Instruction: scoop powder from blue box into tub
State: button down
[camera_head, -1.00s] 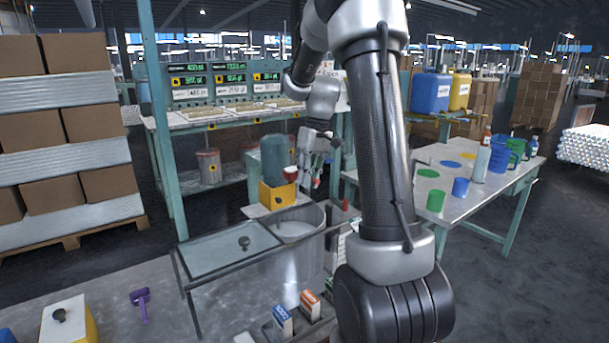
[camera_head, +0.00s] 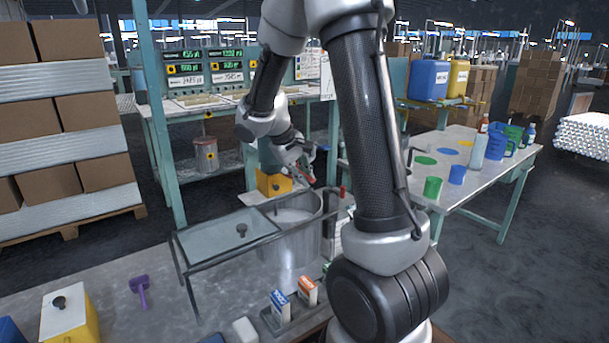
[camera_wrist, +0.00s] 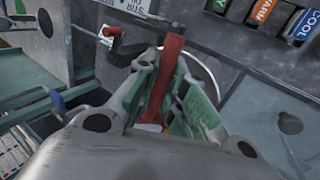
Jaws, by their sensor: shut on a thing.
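My gripper (camera_head: 305,170) is over the back rim of a round metal tub (camera_head: 292,252). It is shut on a red handle (camera_wrist: 170,62), which shows between the green fingers in the wrist view. I take this handle to be the scoop's; its bowl is hidden, so I cannot tell whether it holds powder. White material (camera_head: 290,215) shows inside the tub. A blue box (camera_head: 10,331) is cut off at the lower left corner of the head view; its contents are out of view.
A crank (camera_wrist: 108,33) is close to my fingers in the wrist view. Small cartons (camera_head: 307,290) stand in front. A purple tool (camera_head: 140,289) lies at left.

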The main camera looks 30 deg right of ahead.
jog(key=h, duration=0.2)
jog(key=shift+a+f+h, duration=0.25)
jog(key=shift+h, duration=0.05)
jog(key=shift+a+f+t+h, duration=0.1)
jog(key=shift+a+f+h, duration=0.35)
jog(key=shift+h, duration=1.6)
jog(key=shift+a+f+t+h, duration=0.15)
jog(key=shift+f+h, duration=0.4)
jog(key=shift+h, duration=1.45)
jog(key=shift+a+f+t+h, duration=0.1)
jog(key=shift+a+f+h, duration=0.35)
jog(key=shift+h, duration=1.6)
